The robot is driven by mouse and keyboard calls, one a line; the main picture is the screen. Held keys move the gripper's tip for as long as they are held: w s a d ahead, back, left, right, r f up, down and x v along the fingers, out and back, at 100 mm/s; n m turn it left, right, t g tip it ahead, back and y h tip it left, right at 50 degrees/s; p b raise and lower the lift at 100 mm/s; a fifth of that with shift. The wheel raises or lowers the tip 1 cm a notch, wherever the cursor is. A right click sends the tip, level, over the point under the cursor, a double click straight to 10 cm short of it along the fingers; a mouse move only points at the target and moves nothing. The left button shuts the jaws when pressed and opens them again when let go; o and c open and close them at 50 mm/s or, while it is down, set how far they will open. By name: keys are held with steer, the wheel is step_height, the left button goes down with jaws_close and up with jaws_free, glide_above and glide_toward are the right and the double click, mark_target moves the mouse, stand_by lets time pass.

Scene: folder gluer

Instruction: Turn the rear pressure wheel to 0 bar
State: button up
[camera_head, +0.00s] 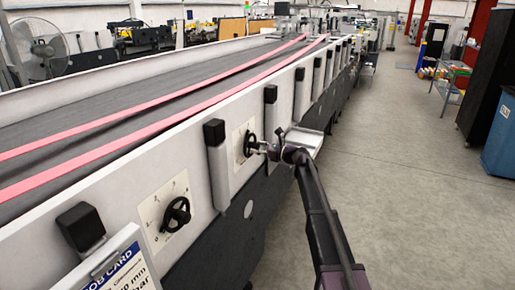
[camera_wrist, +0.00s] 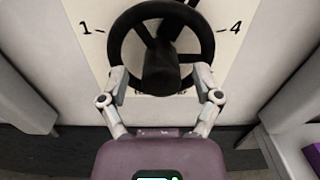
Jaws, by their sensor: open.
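Two black handwheels sit on white dial plates on the machine's side. The nearer wheel (camera_head: 177,214) stands free. My gripper (camera_head: 267,149) is at the farther wheel (camera_head: 250,143).
The long white machine side (camera_head: 125,185) carries several black-capped posts. A small light tray (camera_head: 304,140) juts out just beyond my gripper. A job card (camera_head: 122,272) stands at the near left. The concrete floor (camera_head: 425,190) to the right is clear.

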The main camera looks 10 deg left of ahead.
steer(key=shift+a, duration=0.15)
jaws_close()
steer(key=shift+d, duration=0.2)
steer(key=shift+a, duration=0.15)
